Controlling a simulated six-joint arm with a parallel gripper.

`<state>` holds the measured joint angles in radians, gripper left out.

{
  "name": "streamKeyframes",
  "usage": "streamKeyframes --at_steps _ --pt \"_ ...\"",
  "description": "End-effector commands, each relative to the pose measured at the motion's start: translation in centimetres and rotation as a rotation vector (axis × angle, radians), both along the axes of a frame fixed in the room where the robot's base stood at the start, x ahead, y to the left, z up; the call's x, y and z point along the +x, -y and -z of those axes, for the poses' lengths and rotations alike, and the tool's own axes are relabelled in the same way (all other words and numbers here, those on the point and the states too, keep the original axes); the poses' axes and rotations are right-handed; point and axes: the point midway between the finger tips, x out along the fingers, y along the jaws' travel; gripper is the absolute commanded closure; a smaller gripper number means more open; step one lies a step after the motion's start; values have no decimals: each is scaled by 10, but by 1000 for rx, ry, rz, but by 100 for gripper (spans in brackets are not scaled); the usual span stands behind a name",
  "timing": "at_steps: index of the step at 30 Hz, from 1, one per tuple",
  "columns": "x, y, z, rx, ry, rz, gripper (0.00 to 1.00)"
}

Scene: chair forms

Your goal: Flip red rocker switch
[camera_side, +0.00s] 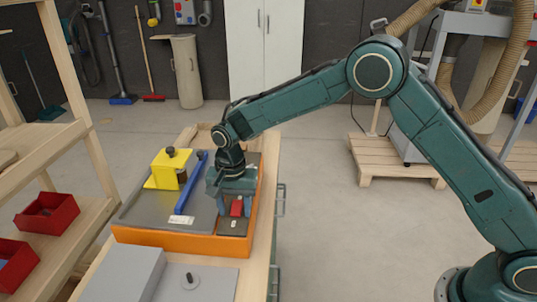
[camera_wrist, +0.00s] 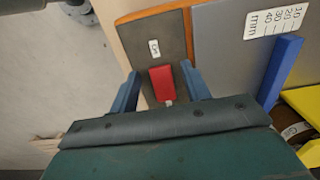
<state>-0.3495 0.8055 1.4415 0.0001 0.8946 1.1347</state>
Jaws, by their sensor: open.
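The red rocker switch (camera_side: 237,208) sits on a dark plate (camera_side: 234,226) at the right side of the orange-edged fixture. My gripper (camera_side: 233,208) is pointed down over the switch; in the wrist view my gripper (camera_wrist: 158,85) is open, with a gap on each side of the switch.
A blue bar handle (camera_side: 187,187) and a yellow block (camera_side: 168,170) with dark knobs stand on the grey plate (camera_side: 143,205) left of my gripper. A grey box (camera_side: 122,273) lies at the bench's front. The wooden shelf at left holds red bins (camera_side: 47,215).

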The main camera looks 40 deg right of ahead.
Motion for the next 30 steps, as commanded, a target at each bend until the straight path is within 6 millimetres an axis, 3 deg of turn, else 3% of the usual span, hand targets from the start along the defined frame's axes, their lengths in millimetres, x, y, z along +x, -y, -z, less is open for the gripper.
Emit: streamKeyframes --at_steps 4,11,30 --pt "0 0 0 0 0 0 53" --pt "0 0 0 0 0 0 98" --pt "4 2 -2 109 -103 3 97"
